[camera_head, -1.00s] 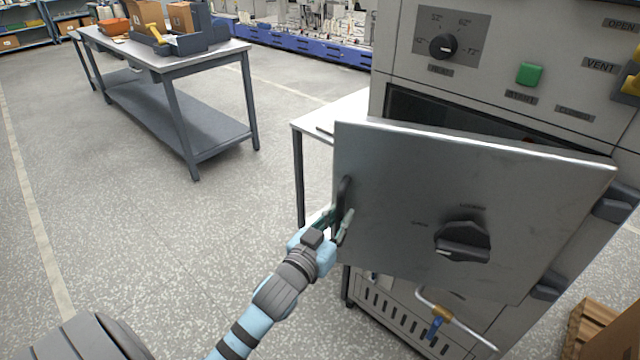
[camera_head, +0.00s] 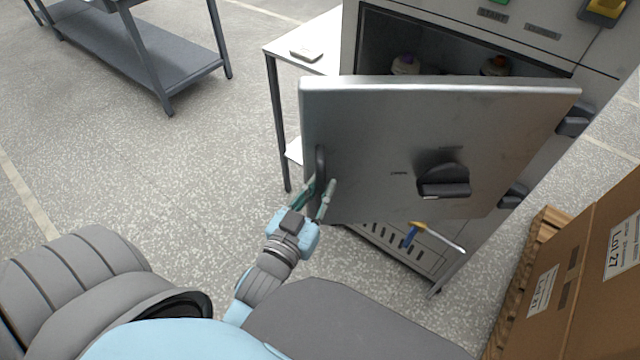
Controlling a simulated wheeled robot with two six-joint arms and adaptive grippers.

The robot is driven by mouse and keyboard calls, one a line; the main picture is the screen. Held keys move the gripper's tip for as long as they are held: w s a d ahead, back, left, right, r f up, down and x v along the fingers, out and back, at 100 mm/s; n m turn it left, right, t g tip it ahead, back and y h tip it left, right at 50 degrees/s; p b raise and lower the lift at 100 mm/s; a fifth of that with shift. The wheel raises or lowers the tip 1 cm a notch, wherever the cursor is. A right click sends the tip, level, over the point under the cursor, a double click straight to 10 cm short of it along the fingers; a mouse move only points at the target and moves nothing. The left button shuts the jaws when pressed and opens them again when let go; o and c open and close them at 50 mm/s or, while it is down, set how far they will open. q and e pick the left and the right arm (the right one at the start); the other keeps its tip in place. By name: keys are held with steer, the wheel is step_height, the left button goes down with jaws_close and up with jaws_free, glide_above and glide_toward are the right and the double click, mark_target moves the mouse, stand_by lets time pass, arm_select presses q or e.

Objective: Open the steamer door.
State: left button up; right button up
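The steamer door (camera_head: 400,130) is a grey metal panel, swung well out from the steamer (camera_head: 590,50), with its hinges on the right. A dark latch knob (camera_head: 443,183) sits on its face. The dark door handle (camera_head: 320,165) is near the door's left edge. My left gripper (camera_head: 320,190) has its greenish fingers on either side of the handle's lower part and appears shut on it; the exact contact is small in view. Inside the steamer chamber (camera_head: 440,55), items with purple and orange tops partly show above the door. My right gripper is not in view.
A white side table (camera_head: 285,45) stands left of the steamer. Cardboard boxes (camera_head: 590,260) on a wooden pallet stand at the lower right. A grey workbench (camera_head: 140,60) is at upper left. The floor between is clear.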

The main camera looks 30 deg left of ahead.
arm_select(q)
steer(key=o, duration=0.4)
steer(key=s, duration=0.8)
steer(key=s+d, duration=0.1)
steer(key=s, duration=0.3)
